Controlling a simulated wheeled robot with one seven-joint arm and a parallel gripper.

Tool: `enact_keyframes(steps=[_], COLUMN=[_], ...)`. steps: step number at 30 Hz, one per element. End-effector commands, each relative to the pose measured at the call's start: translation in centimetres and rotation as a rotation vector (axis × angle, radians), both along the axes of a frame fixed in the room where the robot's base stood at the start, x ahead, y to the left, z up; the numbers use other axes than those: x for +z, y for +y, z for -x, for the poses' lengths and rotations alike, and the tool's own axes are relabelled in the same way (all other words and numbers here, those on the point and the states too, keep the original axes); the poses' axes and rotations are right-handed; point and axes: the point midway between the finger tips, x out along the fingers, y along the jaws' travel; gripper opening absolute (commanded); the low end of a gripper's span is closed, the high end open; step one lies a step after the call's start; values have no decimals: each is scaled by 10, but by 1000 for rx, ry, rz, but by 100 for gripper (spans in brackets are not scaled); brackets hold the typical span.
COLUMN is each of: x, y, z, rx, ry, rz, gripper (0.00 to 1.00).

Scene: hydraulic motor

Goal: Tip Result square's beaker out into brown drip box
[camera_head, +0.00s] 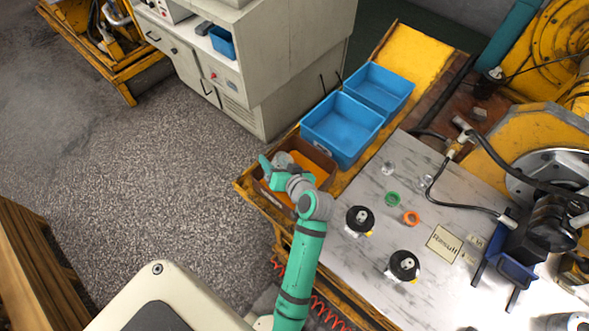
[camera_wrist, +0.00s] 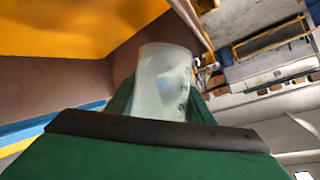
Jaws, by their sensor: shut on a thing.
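My gripper (camera_head: 268,165) is at the left side of the brown drip box (camera_head: 326,184), close over its rim. In the wrist view, my gripper (camera_wrist: 160,108) is shut on a translucent whitish beaker (camera_wrist: 165,72) with faint markings. The beaker's inside cannot be seen clearly, nor whether it holds anything. The wrist picture is strongly tilted, with brown walls and an orange-yellow surface beside the beaker. In the head view I cannot make out the beaker. The Result square (camera_head: 444,244) is a beige label on the marble-like top, with no beaker on it.
Two blue bins (camera_head: 342,128) stand behind the brown box. Two black round items (camera_head: 360,220), a green ring (camera_head: 392,199), an orange ring (camera_head: 411,218) and small clear pieces (camera_head: 388,168) are on the worktop. A grey cabinet (camera_head: 285,65) stands behind. Open floor lies left.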

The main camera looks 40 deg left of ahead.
Motion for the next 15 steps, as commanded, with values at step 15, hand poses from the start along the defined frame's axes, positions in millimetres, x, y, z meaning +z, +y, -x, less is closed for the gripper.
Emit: enact_keyframes(steps=[15], x=[8], y=[-12], z=[-18], rx=[1], ry=[-397], rz=[272], gripper=[24])
